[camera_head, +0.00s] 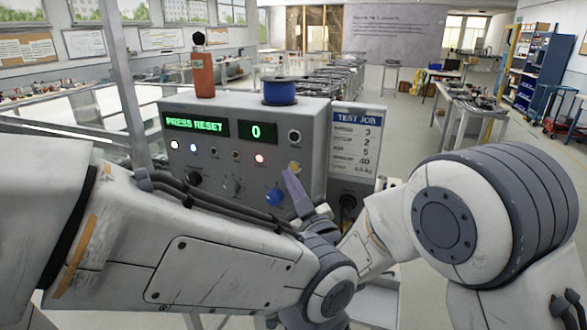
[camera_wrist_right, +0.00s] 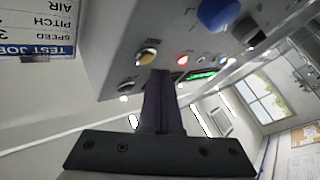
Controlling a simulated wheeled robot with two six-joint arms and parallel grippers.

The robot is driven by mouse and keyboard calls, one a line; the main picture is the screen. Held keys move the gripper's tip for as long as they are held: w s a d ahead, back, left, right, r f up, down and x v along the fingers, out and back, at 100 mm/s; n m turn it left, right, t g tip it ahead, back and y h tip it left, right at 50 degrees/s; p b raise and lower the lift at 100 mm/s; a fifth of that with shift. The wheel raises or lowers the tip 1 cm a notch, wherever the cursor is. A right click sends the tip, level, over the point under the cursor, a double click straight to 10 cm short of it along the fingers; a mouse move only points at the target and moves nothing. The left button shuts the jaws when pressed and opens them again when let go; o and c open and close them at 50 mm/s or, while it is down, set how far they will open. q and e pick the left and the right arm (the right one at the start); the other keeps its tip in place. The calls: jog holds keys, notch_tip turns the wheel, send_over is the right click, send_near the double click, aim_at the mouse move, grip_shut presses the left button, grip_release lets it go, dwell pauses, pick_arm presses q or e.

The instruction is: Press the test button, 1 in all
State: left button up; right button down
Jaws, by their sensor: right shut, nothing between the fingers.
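The grey control box (camera_head: 235,150) stands ahead of me, with green displays reading "PRESS RESET" (camera_head: 194,124) and "0" (camera_head: 257,131). A yellow button (camera_head: 295,167) sits low on its right side; it also shows in the right wrist view (camera_wrist_right: 147,56). No label marks a test button. My right gripper (camera_head: 289,174) is shut and empty, its purple fingers pointing at the panel just below the yellow button. In the right wrist view the fingertips (camera_wrist_right: 158,73) are close to that button; I cannot tell whether they touch. My left gripper is not in view.
A blue knob (camera_head: 275,197), dark knobs (camera_head: 231,187) and lit red (camera_head: 259,159), white and blue lamps are on the panel. A "TEST JOB" card (camera_head: 356,140) is at its right. An orange bottle (camera_head: 203,75) and blue spool (camera_head: 279,91) stand on top.

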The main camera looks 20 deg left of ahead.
jog(key=shift+w, duration=0.1)
dwell(0.5)
jog(key=shift+w+b, duration=0.35)
jog(key=shift+b, duration=0.05)
jog(key=shift+w+b, duration=0.3)
jog(key=shift+w, duration=0.15)
dwell(0.5)
jog(key=shift+s, duration=0.1)
jog(key=shift+s+b, duration=0.5)
jog(key=shift+s, duration=0.25)
